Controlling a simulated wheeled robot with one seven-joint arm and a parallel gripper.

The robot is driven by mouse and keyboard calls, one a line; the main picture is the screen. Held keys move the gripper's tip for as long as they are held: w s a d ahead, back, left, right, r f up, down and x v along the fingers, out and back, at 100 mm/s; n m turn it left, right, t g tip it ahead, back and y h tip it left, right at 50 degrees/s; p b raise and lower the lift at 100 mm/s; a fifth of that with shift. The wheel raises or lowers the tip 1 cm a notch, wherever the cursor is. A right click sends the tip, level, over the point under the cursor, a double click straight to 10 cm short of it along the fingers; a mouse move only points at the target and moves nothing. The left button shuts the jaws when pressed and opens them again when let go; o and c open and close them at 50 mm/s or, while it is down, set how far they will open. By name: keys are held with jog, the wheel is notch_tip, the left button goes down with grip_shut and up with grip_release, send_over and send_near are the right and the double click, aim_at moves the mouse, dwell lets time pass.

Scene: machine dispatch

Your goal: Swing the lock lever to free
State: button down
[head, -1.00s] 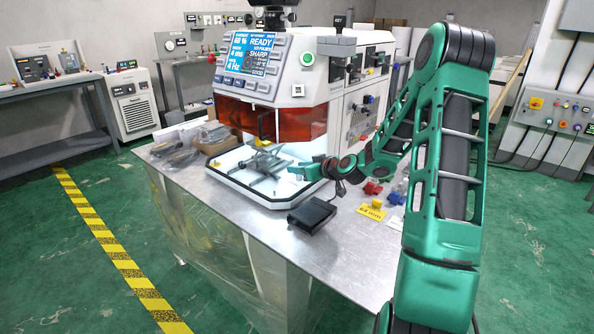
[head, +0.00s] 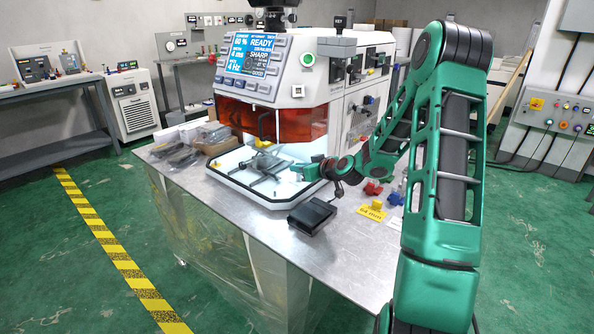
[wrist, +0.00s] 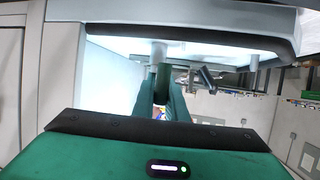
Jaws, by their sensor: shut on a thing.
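The machine's lit work bay holds a grey metal fixture (head: 268,168) with thin bars and a clamp-like top. My gripper (head: 312,171) reaches into the bay from the right, beside the fixture. In the wrist view my gripper (wrist: 163,90) has its two green fingers closed around a dark upright grip, which I take for the lock lever (wrist: 162,70). A pale grey post (wrist: 159,50) stands in line with that grip. The fingers hide part of the lever, and its pivot is not clear. The lever is too small to make out surely in the head view.
An amber hood (head: 283,122) hangs over the bay, and the white bay rim (head: 272,200) runs in front. A black box (head: 312,215) lies on the metal table (head: 225,195).

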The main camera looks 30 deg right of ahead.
jog(key=shift+s+a+f, duration=0.15)
jog(key=shift+f, duration=0.15)
jog(key=shift+w+a+f+m+g+h, duration=0.15)
jog(key=shift+m+g+h, duration=0.2)
jog(key=shift+m+h, duration=1.4)
jog(key=shift+w+a+f+m+g+h, duration=0.1)
jog(key=shift+m+g+h, duration=0.25)
jog(key=shift+m+h, duration=1.35)
jog(key=m+g+h, duration=0.1)
jog(key=m+h, duration=0.1)
jog(key=m+g+h, duration=0.1)
jog(key=m+h, duration=0.1)
jog(key=shift+w+r+g+h, duration=0.1)
jog(key=shift+w+g+h, duration=0.15)
jog(key=shift+g, duration=0.15)
jog(key=shift+m+g+h, duration=1)
jog(key=shift+m+g, duration=0.25)
jog(key=shift+g, duration=0.15)
jog(key=c, duration=1.8)
grip_release()
jog(key=shift+w, duration=0.1)
jog(key=shift+o, duration=0.2)
jog(key=shift+d+r, duration=0.15)
jog(key=shift+r, duration=0.1)
jog(key=v, duration=1)
jog(key=shift+a, duration=0.35)
